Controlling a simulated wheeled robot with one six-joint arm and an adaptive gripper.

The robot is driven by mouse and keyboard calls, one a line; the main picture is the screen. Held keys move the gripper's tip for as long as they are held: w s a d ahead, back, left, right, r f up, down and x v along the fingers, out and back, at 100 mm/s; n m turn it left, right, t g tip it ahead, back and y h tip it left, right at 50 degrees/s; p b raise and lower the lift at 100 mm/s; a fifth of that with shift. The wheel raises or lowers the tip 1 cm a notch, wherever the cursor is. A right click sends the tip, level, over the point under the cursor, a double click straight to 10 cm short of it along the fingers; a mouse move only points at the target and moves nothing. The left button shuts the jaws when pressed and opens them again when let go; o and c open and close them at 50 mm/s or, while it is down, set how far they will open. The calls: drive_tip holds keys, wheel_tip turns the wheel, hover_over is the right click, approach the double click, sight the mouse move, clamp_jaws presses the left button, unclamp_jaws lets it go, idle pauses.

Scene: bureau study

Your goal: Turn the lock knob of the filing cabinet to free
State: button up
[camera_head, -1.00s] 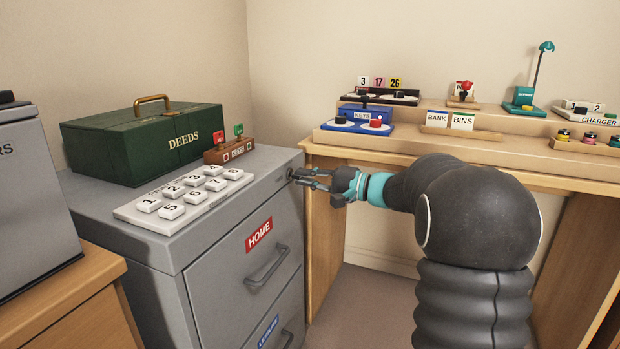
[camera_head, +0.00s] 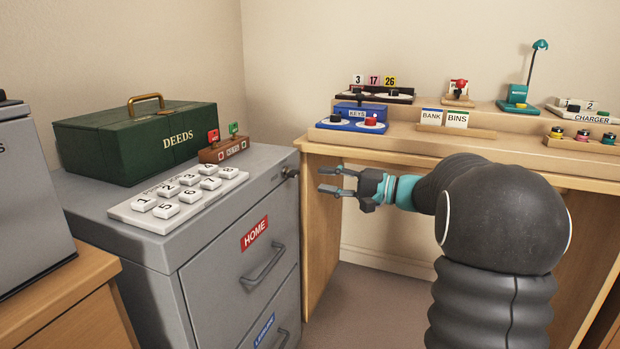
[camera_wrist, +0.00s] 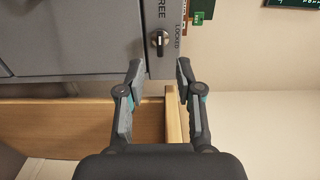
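The grey filing cabinet (camera_head: 225,235) has a small dark lock knob (camera_head: 290,172) at the top right of its drawer front. The wrist view shows the knob (camera_wrist: 159,42) close up, with the word FREE above it and LOCKED to its right. Its bar stands upright in that view, in line with FREE. My gripper (camera_head: 321,180) is open and empty, to the right of the knob and apart from it. In the wrist view its two fingertips (camera_wrist: 159,64) point toward the cabinet front, with the knob beyond and between them.
A number pad (camera_head: 178,199), a green DEEDS box (camera_head: 140,140) and a small key rack (camera_head: 224,152) stand on the cabinet. A drawer handle (camera_head: 264,268) sticks out below. A wooden desk (camera_head: 400,150) with several small items is behind my arm.

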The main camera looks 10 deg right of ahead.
drive_tip(key=shift+v, duration=2.4)
wheel_tip(320, 180, down, 10)
drive_tip(key=s+m+g+h, duration=0.2)
drive_tip(key=s+g+h, duration=0.1)
drive_tip(key=s+a+f+n+g+h+p, duration=0.1)
drive_tip(key=s+a+f+g+h, duration=0.15)
drive_tip(key=s, duration=0.35)
drive_tip(key=s+a+f+g+h+p, duration=0.2)
drive_tip(key=s+h, duration=0.1)
drive_tip(key=s, duration=0.3)
drive_tip(key=s+a+r+n+t+h+p, duration=0.1)
drive_tip(key=s+a+r+n+h+p, duration=0.2)
drive_tip(key=s+r, duration=0.3)
drive_tip(key=s+a+r+n+t+h+p, duration=0.1)
drive_tip(key=s+a+r+n+h+p, duration=0.2)
drive_tip(key=s, duration=0.8)
wheel_tip(320, 180, up, 3)
drive_tip(key=shift+n+p, duration=0.85)
drive_tip(key=shift+n, duration=0.15)
